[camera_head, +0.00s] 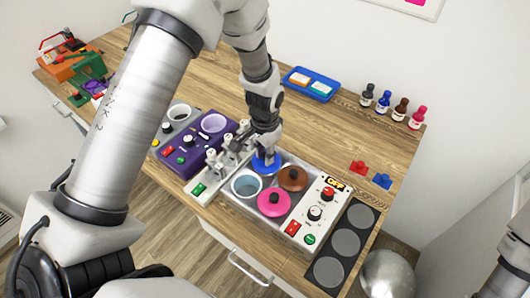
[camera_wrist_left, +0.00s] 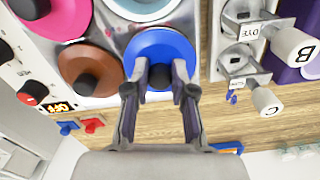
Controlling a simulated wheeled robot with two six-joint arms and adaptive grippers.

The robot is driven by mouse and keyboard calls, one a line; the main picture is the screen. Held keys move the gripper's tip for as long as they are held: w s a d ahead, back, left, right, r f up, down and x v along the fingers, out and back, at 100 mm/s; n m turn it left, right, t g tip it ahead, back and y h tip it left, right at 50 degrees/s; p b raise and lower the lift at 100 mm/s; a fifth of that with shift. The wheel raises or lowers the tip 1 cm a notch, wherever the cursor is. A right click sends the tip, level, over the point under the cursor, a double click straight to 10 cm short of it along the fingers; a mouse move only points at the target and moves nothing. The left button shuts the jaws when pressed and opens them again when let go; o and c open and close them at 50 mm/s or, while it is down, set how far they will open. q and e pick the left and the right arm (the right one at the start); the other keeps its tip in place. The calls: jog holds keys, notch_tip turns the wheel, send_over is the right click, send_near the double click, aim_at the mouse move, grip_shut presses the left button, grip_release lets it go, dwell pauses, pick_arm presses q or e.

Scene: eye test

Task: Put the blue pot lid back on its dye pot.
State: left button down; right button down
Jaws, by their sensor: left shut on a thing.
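My left gripper (camera_head: 266,152) is shut on the dark knob of the blue pot lid (camera_head: 262,165), at the back left of a metal dye bath. The wrist view shows its fingers (camera_wrist_left: 160,82) on both sides of the knob and the blue lid (camera_wrist_left: 158,46) roughly level. I cannot tell whether the lid rests on a pot or hangs just above; what is under it is hidden. An open pot (camera_head: 246,184) with bluish content stands in front of it. A brown lid (camera_head: 292,180) and a pink lid (camera_head: 272,204) lie to its right. My right gripper is not in view.
Taps (camera_head: 219,162) stand close left of the lid. A control panel (camera_head: 318,212) bounds the bath on the right. A purple unit (camera_head: 190,155), a blue tray (camera_head: 311,83) and several bottles (camera_head: 383,101) share the wooden table (camera_head: 335,135), clear behind the bath.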

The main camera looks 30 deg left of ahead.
pick_arm(q)
jog(key=shift+f, duration=0.25)
jog(key=c, duration=0.9)
grip_release()
jog(key=shift+o, duration=0.4)
jog(key=shift+o, duration=1.2)
jog(key=shift+r, duration=0.1)
notch_tip(320, 180, up, 6)
jog(key=p, duration=0.5)
